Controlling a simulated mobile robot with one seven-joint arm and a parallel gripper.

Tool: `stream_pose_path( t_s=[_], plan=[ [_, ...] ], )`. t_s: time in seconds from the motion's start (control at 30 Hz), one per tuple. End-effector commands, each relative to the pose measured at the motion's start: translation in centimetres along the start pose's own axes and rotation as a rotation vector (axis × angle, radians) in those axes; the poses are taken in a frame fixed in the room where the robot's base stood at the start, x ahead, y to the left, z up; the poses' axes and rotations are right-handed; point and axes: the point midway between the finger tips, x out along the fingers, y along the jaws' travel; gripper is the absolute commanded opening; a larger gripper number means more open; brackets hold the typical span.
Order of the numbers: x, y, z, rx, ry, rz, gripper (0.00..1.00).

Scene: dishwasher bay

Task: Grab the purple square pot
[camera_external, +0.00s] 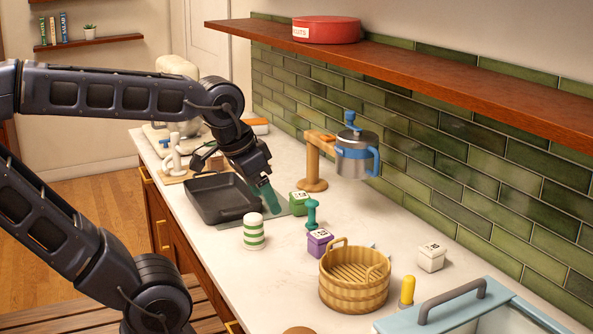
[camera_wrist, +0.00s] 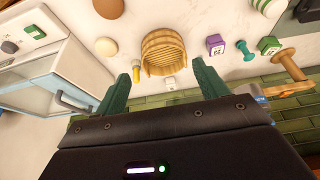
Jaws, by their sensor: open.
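The pot lies outside the fingers, beyond the right one.
A green-topped peg (camera_external: 312,215) and a green square pot (camera_external: 299,203) stand close behind the purple pot. The wooden tub (camera_external: 354,293), striped shaker (camera_external: 254,232), dark pan (camera_external: 222,200), white square pot (camera_external: 431,257) and wooden stand with metal pot (camera_external: 356,155) surround it.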

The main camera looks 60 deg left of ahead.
Motion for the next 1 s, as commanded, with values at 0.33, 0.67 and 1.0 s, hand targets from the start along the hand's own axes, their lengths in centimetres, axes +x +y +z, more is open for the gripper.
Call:
stream_pose_path(
  t_s=[0.33,0.67,1.0],
  plan=[
    [0.0,0.0,0.0,-0.002,-0.001,0.000,0.76],
    [1.6,-1.2,-3.2,-0.193,-0.079,0.018,0.76],
    [5.1,-4.1,-8.0,-0.520,-0.203,0.039,0.76]
  ],
)
